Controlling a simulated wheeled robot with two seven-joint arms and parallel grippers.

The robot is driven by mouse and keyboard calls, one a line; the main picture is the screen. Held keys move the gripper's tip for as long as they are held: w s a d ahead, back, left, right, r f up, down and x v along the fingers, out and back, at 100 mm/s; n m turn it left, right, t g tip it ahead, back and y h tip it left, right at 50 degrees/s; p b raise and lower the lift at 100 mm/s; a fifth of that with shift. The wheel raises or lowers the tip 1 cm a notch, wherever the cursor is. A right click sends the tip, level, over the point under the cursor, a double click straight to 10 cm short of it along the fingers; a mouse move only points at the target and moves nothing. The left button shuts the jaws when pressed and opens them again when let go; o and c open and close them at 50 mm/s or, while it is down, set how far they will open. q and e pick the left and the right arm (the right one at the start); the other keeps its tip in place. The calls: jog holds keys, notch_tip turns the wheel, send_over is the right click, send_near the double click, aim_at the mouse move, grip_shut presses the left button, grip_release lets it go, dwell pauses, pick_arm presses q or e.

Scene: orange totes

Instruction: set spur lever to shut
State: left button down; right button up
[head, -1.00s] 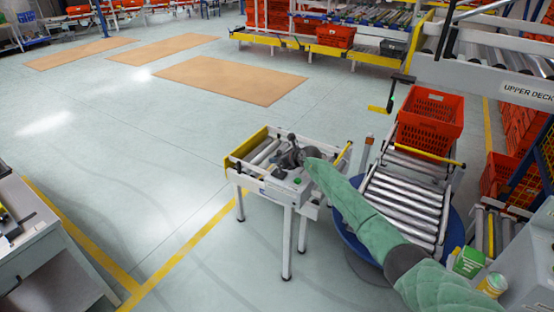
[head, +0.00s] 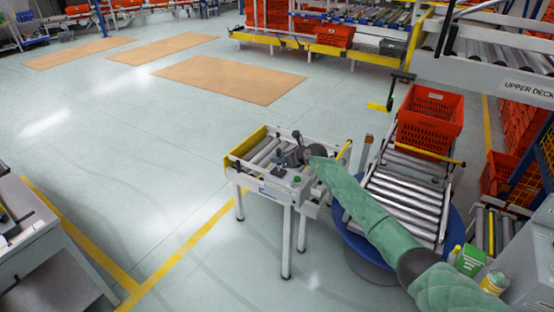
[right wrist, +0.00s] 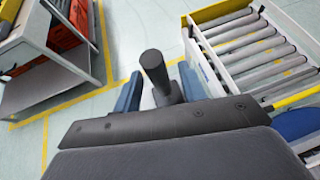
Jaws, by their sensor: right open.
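The spur lever (head: 297,135) is a dark handle with a round knob. It stands on the panel of a short roller spur (head: 252,183) with white legs. In the right wrist view the dark lever (right wrist: 154,66) rises between the two blue fingers of my right gripper (right wrist: 160,92). The fingers are apart, and I cannot tell whether either touches the lever. In the head view my right gripper (head: 308,155) is at the panel, just beside the lever, and partly hides the lever's base. My left gripper is not in view.
A green button (head: 297,180) is on the spur panel. A roller turntable with a blue base (head: 352,240) stands to the right, with a red crate (head: 430,118) behind it. A grey bench (head: 40,245) is at the left. The floor between is clear.

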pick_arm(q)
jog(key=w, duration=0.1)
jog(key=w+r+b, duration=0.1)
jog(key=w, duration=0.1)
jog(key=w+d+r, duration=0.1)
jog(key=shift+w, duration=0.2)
pick_arm(e)
jog(key=v, duration=0.5)
